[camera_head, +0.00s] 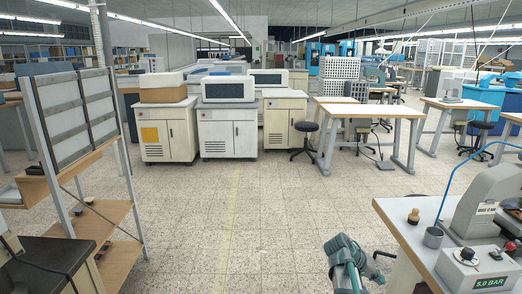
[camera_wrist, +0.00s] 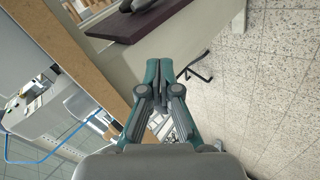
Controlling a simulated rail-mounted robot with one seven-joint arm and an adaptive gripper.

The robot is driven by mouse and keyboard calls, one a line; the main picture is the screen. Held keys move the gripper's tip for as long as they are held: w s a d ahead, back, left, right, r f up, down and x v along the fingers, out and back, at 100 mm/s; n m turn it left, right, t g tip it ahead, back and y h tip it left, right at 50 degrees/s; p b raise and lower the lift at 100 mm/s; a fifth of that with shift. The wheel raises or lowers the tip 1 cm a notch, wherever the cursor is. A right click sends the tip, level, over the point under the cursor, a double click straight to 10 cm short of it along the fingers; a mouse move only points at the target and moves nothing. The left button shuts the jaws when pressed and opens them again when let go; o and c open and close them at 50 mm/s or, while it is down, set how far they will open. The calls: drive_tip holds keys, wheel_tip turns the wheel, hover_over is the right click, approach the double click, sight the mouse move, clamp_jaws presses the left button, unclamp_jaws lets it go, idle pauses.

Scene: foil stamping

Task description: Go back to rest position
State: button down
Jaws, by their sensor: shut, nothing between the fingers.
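My gripper shows in the wrist view (camera_wrist: 159,66), its teal and grey fingers drawn together with nothing between them. It is beside the wooden edge (camera_wrist: 110,70) of a workbench and below a dark board (camera_wrist: 135,22) bearing grey objects, partly cut off. In the head view my teal arm is at the bottom right, over the floor just left of the workbench (camera_head: 397,213); the fingers are too small to read there.
A blue hose (camera_head: 460,168) arches above. A shelf rack (camera_head: 75,120) stands left. The middle floor (camera_head: 230,220) is clear.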

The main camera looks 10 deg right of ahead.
drive_tip(key=s+a+f+n+y, duration=0.2)
drive_tip(key=s+a+f+y, duration=0.1)
drive_tip(key=a+f, duration=0.55)
drive_tip(key=s+a+f+n+y, duration=0.1)
drive_tip(key=s+a+f+y, duration=0.2)
drive_tip(key=a+f, duration=0.55)
drive_tip(key=s+a+f+n+y, duration=0.25)
drive_tip(key=s+a+f, duration=0.2)
drive_tip(key=a, duration=0.85)
drive_tip(key=s+f+g+p, duration=0.2)
drive_tip(key=s+f, duration=0.1)
drive_tip(key=s, duration=0.6)
drive_tip(key=s+f+g+p, duration=0.2)
drive_tip(key=s+f, duration=0.2)
drive_tip(key=s, duration=0.6)
drive_tip(key=s+f+g+p, duration=0.2)
drive_tip(key=s+f+p, duration=0.1)
drive_tip(key=s, duration=0.6)
drive_tip(key=shift+s+f+m+y, duration=0.3)
drive_tip(key=shift+f+m+y, duration=0.15)
drive_tip(key=shift+f, duration=0.3)
